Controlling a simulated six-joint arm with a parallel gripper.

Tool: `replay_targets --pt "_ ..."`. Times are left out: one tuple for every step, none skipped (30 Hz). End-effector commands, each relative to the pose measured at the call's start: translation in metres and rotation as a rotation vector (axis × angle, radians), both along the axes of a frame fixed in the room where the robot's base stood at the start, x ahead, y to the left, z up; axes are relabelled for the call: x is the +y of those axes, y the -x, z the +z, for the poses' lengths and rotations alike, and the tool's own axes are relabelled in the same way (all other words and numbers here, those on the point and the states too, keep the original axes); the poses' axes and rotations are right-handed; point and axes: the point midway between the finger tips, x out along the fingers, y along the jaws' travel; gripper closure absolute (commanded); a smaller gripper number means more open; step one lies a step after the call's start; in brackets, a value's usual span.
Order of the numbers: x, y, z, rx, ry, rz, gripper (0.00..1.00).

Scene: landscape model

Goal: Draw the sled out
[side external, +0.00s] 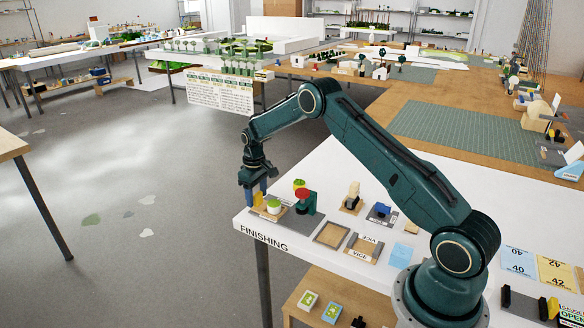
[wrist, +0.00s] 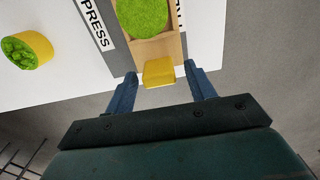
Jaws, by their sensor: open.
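The sled (wrist: 145,48) is a wooden tray with a round green piece (wrist: 143,16) on it and a yellow block-like handle (wrist: 158,72) at its near end. The sled (side external: 263,216) also shows in the side view at the table's left corner, beside the green and red press (side external: 305,202). My gripper (wrist: 160,76) is open, with one blue finger on each side of the yellow handle. A gap shows on both sides of the handle. In the side view my gripper (side external: 258,192) points down over the sled's outer end and partly hides the handle.
Wooden trays (side external: 332,235) and small fixtures stand to the right on the white table (side external: 300,262). Open floor (side external: 170,235) lies beyond the table's left edge.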

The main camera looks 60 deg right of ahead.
Motion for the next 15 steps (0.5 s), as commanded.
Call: replay_targets --pt "0.000 0.000 0.003 -0.001 0.000 0.000 0.45" --pt "0.000 0.000 0.005 -0.001 0.000 0.000 0.45" --pt "0.000 0.000 0.008 -0.001 0.001 0.000 0.45" --pt "0.000 0.000 0.011 -0.002 0.001 0.000 0.45" --pt "0.000 -0.001 0.014 -0.003 0.001 0.000 0.45" --pt "0.000 0.000 0.018 -0.003 0.001 0.000 0.45" --pt "0.000 0.000 0.022 -0.002 0.001 0.000 0.45" --pt "0.000 0.000 0.026 -0.002 0.001 0.000 0.45" --pt "0.000 -0.001 0.032 -0.004 0.001 0.000 0.45" --pt "0.000 -0.001 0.036 -0.004 0.001 0.000 0.45" --pt "0.000 -0.001 0.041 -0.004 0.001 0.000 0.45" --pt "0.000 -0.001 0.048 -0.004 0.001 0.000 0.45" --pt "0.000 -0.001 0.053 -0.005 0.002 0.000 0.45" --pt "0.000 -0.001 0.058 -0.005 0.002 0.000 0.45" --pt "0.000 -0.001 0.065 -0.004 0.001 0.000 0.45"
